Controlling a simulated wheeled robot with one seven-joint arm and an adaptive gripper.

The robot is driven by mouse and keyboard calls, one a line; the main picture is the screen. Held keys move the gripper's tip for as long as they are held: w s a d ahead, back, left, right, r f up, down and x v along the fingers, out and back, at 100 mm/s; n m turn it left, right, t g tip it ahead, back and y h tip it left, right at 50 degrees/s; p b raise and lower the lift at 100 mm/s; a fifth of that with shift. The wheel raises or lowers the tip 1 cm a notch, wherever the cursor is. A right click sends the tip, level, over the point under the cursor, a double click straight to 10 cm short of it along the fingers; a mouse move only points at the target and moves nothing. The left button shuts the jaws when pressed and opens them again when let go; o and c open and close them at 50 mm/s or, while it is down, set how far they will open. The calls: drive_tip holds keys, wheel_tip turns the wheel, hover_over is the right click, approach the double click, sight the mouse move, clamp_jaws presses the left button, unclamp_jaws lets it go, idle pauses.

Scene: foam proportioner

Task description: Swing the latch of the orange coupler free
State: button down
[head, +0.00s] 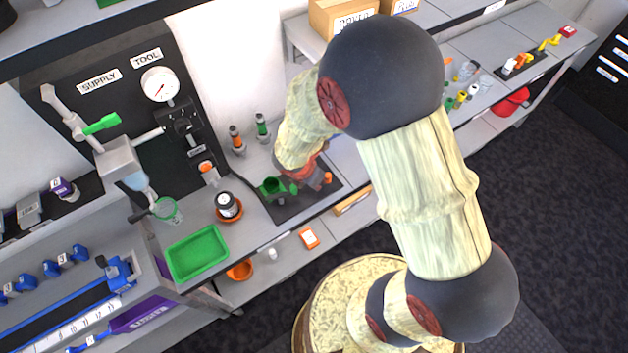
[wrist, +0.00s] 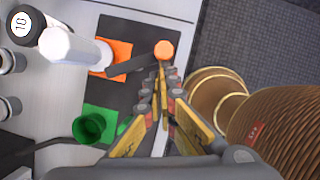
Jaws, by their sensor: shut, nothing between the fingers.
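The orange coupler (wrist: 122,50) sits on a dark mat (wrist: 133,22) in the wrist view, with a white cylinder (wrist: 75,46) standing over its left part. A dark latch bar (wrist: 130,65) runs right from it to an orange knob (wrist: 164,49). My gripper (wrist: 161,82) is shut and empty, its fingertips just below the knob and the bar's end; I cannot tell whether they touch. In the head view my arm hides most of the orange coupler, and the orange knob (head: 327,177) shows at its right. A green coupler (wrist: 90,127) stands on the same mat, left of my fingers.
In the head view a green tray (head: 197,253) and a dark jar on an orange dish (head: 229,215) stand left of the mat. Orange and green bottles (head: 237,140) stand behind it. The bench's front edge lies close to the mat.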

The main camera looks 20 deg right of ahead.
drive_tip(key=n, duration=0.1)
drive_tip(key=d+n, duration=0.1)
drive_tip(key=shift+s+d+n+t+y, duration=0.1)
drive_tip(key=shift+d+n+t+y, duration=0.1)
drive_tip(key=shift+n+t+y, duration=0.15)
drive_tip(key=n, duration=0.1)
drive_tip(key=d+n+t, duration=0.1)
drive_tip(key=n, duration=0.1)
drive_tip(key=shift+y, duration=0.35)
drive_tip(key=shift+w+d, duration=0.15)
drive_tip(key=shift+w, duration=0.05)
drive_tip(key=shift+d, duration=0.1)
